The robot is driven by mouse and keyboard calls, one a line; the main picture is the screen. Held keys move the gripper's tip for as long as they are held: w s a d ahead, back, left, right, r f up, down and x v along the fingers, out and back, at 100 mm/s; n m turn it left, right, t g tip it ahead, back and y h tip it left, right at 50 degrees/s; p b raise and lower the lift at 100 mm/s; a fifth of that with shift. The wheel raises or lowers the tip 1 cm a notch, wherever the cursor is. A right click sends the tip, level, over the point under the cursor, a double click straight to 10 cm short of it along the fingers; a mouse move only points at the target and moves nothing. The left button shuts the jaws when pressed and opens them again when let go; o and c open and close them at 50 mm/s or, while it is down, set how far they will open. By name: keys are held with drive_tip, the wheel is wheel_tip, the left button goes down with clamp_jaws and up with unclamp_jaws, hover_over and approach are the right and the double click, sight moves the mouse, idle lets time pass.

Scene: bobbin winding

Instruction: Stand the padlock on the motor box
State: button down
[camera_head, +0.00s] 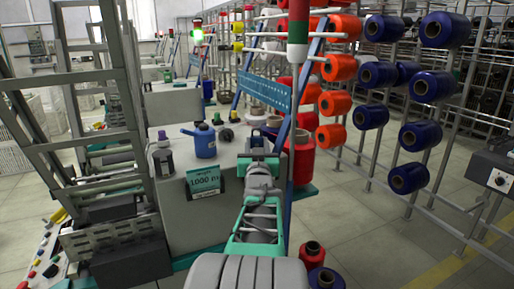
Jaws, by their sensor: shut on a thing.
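My gripper (259,156) reaches forward over the right part of the motor box (208,232), the large grey cabinet with a teal sign. It is shut on a small dark and greyish thing at its tips, which looks like the padlock (258,141). My gripper and arm partly hide it, so its shape is hard to make out. I cannot tell whether it touches the box top.
A blue oil can (205,143) and a dark bottle (163,158) stand on the box, left of my gripper. A blue post (291,130) and red spool (300,158) are close on the right. Spool racks stand further right. Grey metal frames (100,120) are on the left.

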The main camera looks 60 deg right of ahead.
drive_tip(key=c, duration=0.9)
unclamp_jaws()
wheel_tip(320, 180, down, 2)
drive_tip(key=shift+f+y, duration=0.1)
drive_tip(key=shift+y, duration=0.2)
drive_tip(key=shift+r+p, duration=0.2)
drive_tip(key=shift+p, duration=0.1)
drive_tip(key=shift+r+p, duration=0.5)
drive_tip(key=shift+p, duration=0.15)
drive_tip(key=r+v, duration=0.1)
drive_tip(key=v, duration=1)
drive_tip(key=shift+s+a+f, duration=0.2)
drive_tip(key=shift+a, duration=0.25)
